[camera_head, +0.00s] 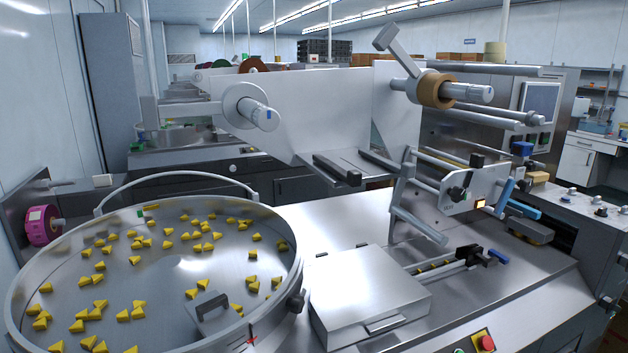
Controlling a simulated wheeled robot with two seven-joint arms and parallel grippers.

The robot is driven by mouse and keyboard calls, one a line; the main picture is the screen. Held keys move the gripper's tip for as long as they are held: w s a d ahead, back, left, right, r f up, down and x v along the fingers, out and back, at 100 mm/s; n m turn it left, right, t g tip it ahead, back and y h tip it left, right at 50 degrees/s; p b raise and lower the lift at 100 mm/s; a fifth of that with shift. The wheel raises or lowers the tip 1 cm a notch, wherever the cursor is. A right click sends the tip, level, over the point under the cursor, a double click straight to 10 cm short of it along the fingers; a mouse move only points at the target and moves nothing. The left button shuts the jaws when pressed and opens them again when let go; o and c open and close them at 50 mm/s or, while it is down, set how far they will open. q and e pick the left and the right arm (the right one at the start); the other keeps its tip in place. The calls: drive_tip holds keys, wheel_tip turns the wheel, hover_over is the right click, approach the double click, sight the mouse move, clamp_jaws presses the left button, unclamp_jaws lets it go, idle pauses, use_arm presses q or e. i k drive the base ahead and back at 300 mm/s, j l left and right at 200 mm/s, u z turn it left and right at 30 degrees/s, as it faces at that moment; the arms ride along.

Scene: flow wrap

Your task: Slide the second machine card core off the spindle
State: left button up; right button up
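A brown card core (431,89) sits around the right-hand spindle (480,94) of the machine in front of me, close to the spindle's base. The spindle's bare silver end sticks out to the right beyond it. Neither of my grippers shows in the head view.
A large round bowl (290,240) holds yellow triangular pieces at the front left. A metal box (370,290) stands beside it. A grey bar with a block end (398,52) rises above the core. A pink roll (42,225) is at far left. Rollers sit below the right spindle.

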sight(427, 89)
drive_tip(key=l+u, duration=0.1)
drive_tip(key=l, duration=0.35)
drive_tip(key=k+l+u, duration=0.15)
drive_tip(key=l, duration=0.25)
drive_tip(key=l+u, duration=0.1)
drive_tip(key=l, duration=0.35)
drive_tip(key=k+l+u, duration=0.15)
drive_tip(key=l, duration=0.25)
drive_tip(key=l+u, duration=0.1)
drive_tip(key=l, duration=0.35)
drive_tip(key=k+l+u, duration=0.15)
drive_tip(key=l, duration=0.25)
drive_tip(key=k+l+u, duration=0.1)
drive_tip(key=l, duration=0.25)
drive_tip(key=k, duration=0.05)
